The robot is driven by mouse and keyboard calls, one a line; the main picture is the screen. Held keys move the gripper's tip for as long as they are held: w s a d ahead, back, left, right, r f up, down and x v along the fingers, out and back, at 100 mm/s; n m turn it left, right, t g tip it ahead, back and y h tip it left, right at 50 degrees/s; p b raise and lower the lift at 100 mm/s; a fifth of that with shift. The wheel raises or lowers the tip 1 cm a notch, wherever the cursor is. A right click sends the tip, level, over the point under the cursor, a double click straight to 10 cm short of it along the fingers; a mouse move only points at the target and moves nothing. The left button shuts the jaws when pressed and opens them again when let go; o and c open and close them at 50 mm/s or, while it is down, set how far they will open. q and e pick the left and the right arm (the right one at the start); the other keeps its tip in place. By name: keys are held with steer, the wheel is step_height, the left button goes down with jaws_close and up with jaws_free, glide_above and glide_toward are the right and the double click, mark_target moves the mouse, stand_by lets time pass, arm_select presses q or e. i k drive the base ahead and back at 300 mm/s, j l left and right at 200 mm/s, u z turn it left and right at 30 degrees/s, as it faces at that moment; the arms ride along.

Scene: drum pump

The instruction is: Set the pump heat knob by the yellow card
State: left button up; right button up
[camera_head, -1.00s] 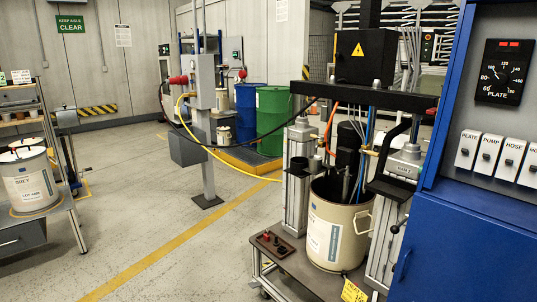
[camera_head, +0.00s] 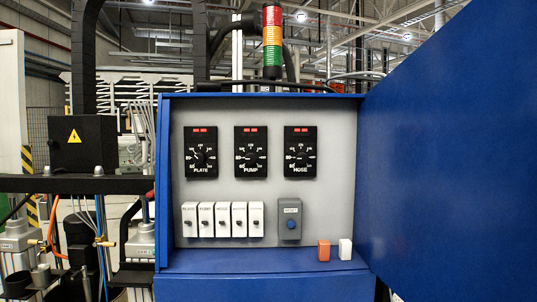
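The pump heat knob (camera_head: 250,155) is the middle one of three black dials on the grey panel in the head view. It has the label PUMP below it and two red marks lit at its top. Its pointer is too small to read exactly. The plate dial (camera_head: 201,153) is to its left and the hose dial (camera_head: 300,153) to its right. The yellow card is not in view now. Neither of my grippers is in view.
The blue cabinet's door (camera_head: 455,150) stands open at the right. Below the dials are several white switches (camera_head: 222,220), a grey box with a blue knob (camera_head: 291,222), and an orange block (camera_head: 323,250) and white block (camera_head: 345,249) on the ledge. A signal tower (camera_head: 272,42) stands behind.

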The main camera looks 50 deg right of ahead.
mark_target(250, 158)
steer(key=z, duration=1.4)
steer(key=i+j, duration=0.15)
steer(key=j, duration=0.2)
steer(key=i+j, duration=0.1)
steer(key=j, duration=0.3)
steer(key=i+j+z, duration=0.1)
steer(key=j, duration=0.25)
steer(key=i, duration=0.05)
